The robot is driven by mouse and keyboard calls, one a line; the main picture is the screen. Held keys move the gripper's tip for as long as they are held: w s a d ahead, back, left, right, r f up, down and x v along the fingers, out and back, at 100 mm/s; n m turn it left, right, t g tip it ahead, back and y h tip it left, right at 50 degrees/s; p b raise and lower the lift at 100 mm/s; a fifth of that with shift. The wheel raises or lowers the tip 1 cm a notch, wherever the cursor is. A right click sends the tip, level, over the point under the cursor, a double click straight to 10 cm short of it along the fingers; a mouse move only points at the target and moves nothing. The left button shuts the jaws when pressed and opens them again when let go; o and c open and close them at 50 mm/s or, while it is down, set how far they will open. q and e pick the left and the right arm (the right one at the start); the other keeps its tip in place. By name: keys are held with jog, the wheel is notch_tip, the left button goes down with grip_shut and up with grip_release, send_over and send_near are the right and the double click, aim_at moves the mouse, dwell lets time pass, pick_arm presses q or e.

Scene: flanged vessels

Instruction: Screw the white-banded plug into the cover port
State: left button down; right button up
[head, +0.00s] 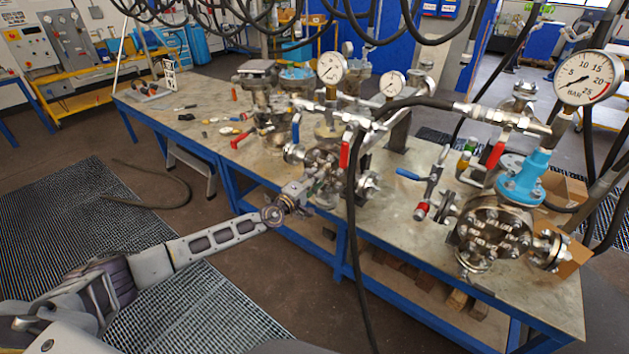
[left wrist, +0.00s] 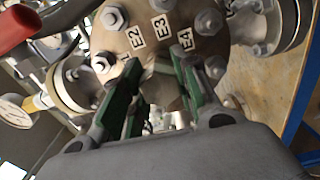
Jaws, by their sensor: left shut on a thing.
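The flanged vessel (head: 325,160) stands at the front edge of the bench in the head view. Its round cover (left wrist: 140,35), with bolts and labels such as E2, E3 and E4, fills the top of the left wrist view. My left gripper (head: 306,190) is at the front of this vessel. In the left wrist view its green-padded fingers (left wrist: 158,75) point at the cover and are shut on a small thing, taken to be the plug. The port is hidden too. My right gripper is not in view.
A second vessel with a blue neck (head: 521,178) and a gauge (head: 586,78) stands to the right. A black hose (head: 353,230) hangs in front of the bench.

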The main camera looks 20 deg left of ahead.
pick_arm(q)
jog(key=shift+a+f+m, duration=0.1)
jog(key=shift+m, duration=0.7)
jog(key=c, duration=1.3)
grip_release()
jog(key=shift+c, duration=0.2)
jog(key=o, duration=0.3)
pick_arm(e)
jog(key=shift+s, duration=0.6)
pick_arm(q)
jog(key=shift+o, duration=0.2)
jog(key=v, duration=1.2)
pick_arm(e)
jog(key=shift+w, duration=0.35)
pick_arm(q)
jog(key=shift+w, duration=0.15)
jog(key=shift+c, duration=0.4)
